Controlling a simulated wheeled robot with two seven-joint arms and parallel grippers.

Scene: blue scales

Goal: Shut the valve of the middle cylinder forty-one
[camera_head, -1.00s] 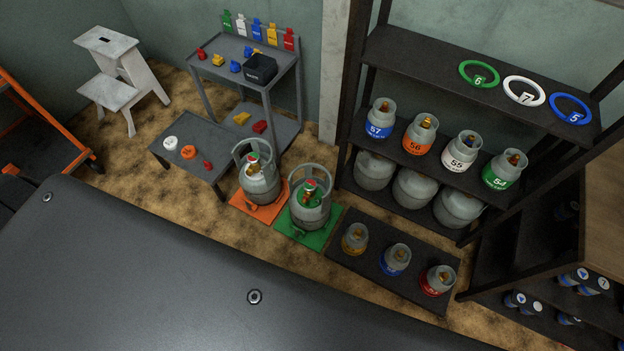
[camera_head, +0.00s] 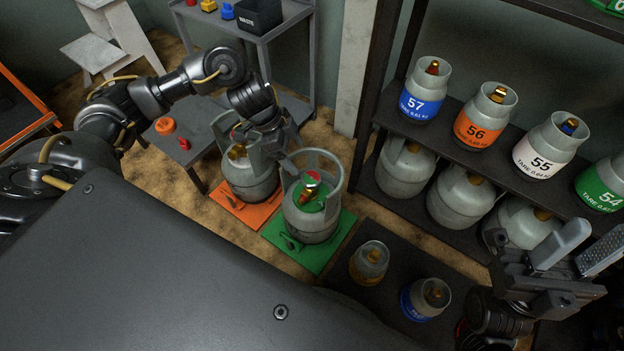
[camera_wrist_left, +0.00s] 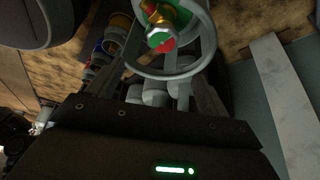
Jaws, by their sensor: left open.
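Two large grey cylinders stand on the floor: one (camera_head: 250,188) on an orange plate (camera_head: 228,208), one (camera_head: 312,222) on a green plate (camera_head: 335,250). The second has a brass valve with a red and green top (camera_head: 310,187) inside its collar. I cannot read forty-one on any cylinder. My left gripper (camera_head: 288,148) is open over the gap between their collars and hides part of the first cylinder. In the left wrist view a red and green valve (camera_wrist_left: 163,38) shows inside a collar ahead of the fingers. My right gripper (camera_head: 582,258) is open and empty at lower right.
A dark mat (camera_head: 385,295) holds small cylinders with yellow (camera_head: 369,264) and blue (camera_head: 425,299) bands. A shelf (camera_head: 470,160) at right holds several numbered cylinders. A low table (camera_head: 200,130) and a cart (camera_head: 290,20) stand behind.

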